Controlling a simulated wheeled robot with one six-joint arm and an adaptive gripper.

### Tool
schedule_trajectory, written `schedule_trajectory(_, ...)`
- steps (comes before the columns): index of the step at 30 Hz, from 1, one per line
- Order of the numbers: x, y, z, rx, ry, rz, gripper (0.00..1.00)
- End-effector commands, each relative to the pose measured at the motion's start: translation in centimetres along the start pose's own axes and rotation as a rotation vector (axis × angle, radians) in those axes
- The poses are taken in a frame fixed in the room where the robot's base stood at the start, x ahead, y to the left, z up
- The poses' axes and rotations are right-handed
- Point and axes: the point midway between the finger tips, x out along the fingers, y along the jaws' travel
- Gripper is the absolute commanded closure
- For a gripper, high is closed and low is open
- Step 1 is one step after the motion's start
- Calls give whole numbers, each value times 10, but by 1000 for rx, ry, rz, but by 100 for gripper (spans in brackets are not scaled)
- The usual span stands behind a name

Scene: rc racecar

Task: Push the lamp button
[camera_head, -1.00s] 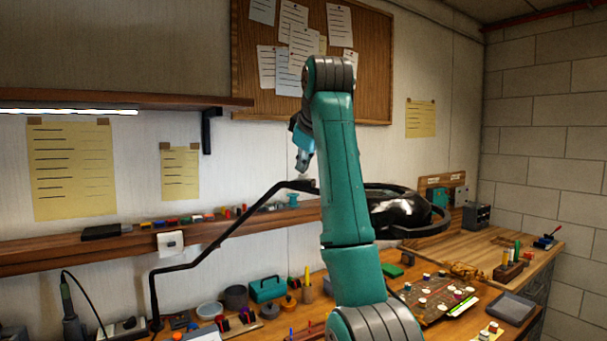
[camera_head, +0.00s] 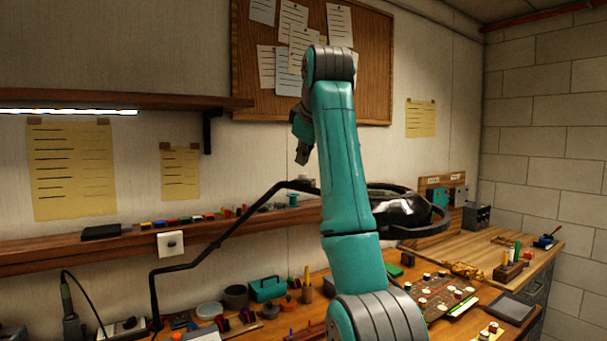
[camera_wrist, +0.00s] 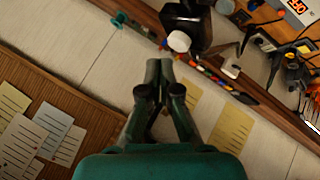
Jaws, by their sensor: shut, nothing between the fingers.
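The black lamp (camera_head: 228,228) has a jointed arm rising from the bench at left to a ring-shaped head (camera_head: 447,222) behind my arm. In the wrist view a black lamp part (camera_wrist: 187,22) with a white round piece (camera_wrist: 179,41) shows just beyond my fingertips; I cannot tell whether this piece is the button. A white square switch plate (camera_head: 170,243) with a dark centre sits on the shelf edge. My gripper (camera_head: 302,158) is shut and empty, above the lamp arm's elbow, apart from it. Its fingers (camera_wrist: 160,64) are together in the wrist view.
The wooden shelf (camera_head: 60,254) carries small coloured parts and a teal spool (camera_head: 293,199). Below, the bench is crowded with a teal toolbox (camera_head: 267,288), a circuit board (camera_head: 440,293) and a grey tray (camera_head: 510,308). A corkboard (camera_head: 370,90) with papers hangs behind my arm.

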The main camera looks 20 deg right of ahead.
Motion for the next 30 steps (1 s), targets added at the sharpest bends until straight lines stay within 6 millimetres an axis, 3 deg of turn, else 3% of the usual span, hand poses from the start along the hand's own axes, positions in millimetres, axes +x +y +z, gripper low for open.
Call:
schedule_trajectory(24,-40,29,-29,0,0,0,100)
schedule_trajectory(30,-42,30,-30,0,0,0,100)
